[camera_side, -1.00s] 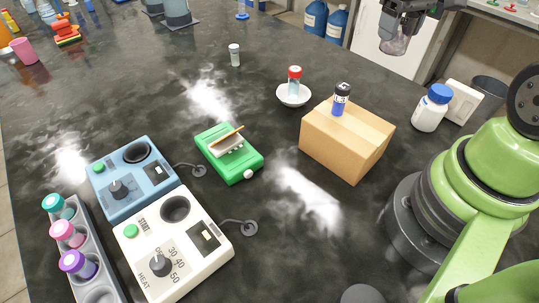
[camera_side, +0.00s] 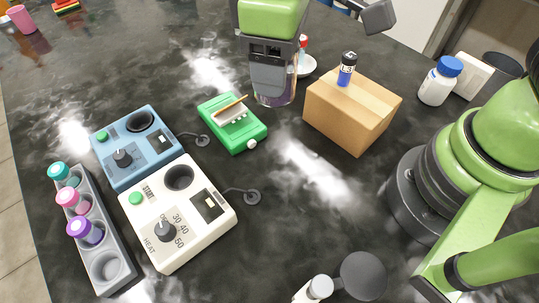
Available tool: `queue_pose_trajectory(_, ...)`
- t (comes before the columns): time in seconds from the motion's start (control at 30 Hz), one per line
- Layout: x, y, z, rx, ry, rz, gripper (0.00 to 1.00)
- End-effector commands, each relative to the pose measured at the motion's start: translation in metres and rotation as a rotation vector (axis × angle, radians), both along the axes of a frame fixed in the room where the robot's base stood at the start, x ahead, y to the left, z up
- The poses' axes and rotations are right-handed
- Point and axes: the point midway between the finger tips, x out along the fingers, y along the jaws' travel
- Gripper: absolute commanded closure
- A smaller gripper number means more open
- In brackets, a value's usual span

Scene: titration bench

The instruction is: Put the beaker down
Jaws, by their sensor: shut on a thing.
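My gripper (camera_side: 273,92) hangs upper centre in the side view, pointing down. It is shut on the beaker (camera_side: 274,99), a clear glass vessel with a faint purplish tint. Most of the beaker is hidden behind the gripper; only its lower part shows. It is between the green device (camera_side: 239,137) and the cardboard box (camera_side: 378,121), close to the dark bench top (camera_side: 290,200). I cannot tell whether its base touches the bench.
A blue vial (camera_side: 347,70) stands on the box. A white dish (camera_side: 306,66) with a red-capped vial is partly hidden behind my gripper. A blue unit (camera_side: 160,160), a white heater (camera_side: 150,236) and a tube rack (camera_side: 121,266) stand left. Bench in front of the box is clear.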

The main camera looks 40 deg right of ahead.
Motion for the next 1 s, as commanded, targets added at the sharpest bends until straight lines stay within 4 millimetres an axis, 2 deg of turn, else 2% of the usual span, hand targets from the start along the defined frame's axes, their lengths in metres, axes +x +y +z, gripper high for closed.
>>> queue_pose_trajectory(0.03,-0.011,0.014,0.0,0.0,0.0,0.048,0.65)
queue_pose_trajectory(0.1,-0.024,0.028,0.0,0.0,0.0,0.096,0.65)
queue_pose_trajectory(0.33,-0.056,0.057,-0.002,-0.001,0.002,0.204,0.65)
queue_pose_trajectory(1.0,-0.053,0.054,-0.105,-0.003,0.003,0.194,0.65)
